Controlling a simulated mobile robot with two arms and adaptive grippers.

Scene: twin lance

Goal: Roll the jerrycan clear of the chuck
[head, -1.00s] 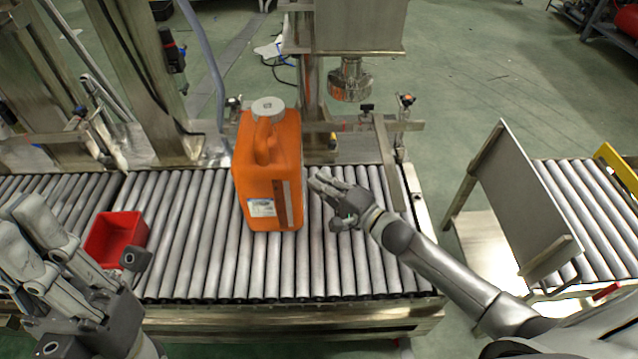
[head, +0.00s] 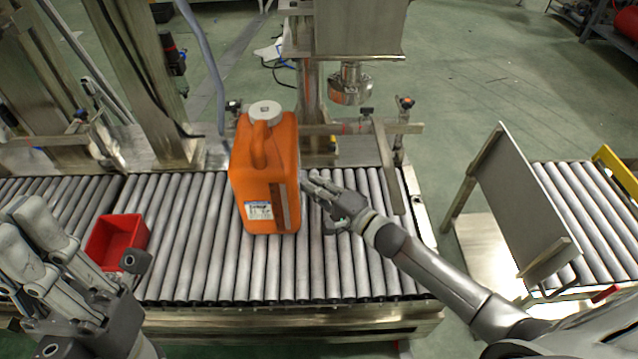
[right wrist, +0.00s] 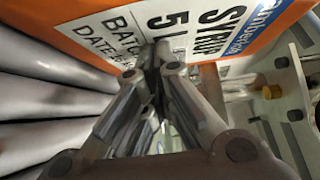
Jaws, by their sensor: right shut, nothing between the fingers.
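The orange jerrycan (head: 262,165) with a pale cap stands upright on the roller conveyor (head: 190,240). Its labelled side fills the top of the right wrist view (right wrist: 215,30). The metal chuck (head: 350,88) hangs from the machine head, to the right of and behind the jerrycan, apart from it in the picture. My right gripper (head: 310,186) is shut and empty, its fingertips at the jerrycan's right side; they also show against the label in the right wrist view (right wrist: 155,55). Contact is hard to tell. My left gripper (head: 15,225) is at the lower left, fingers apart, holding nothing.
A red bin (head: 116,242) sits on the rollers left of the jerrycan. A steel post and guide rail (head: 385,165) stand behind and right. A tilted grey panel (head: 520,205) is at the right. Rollers between bin and jerrycan are clear.

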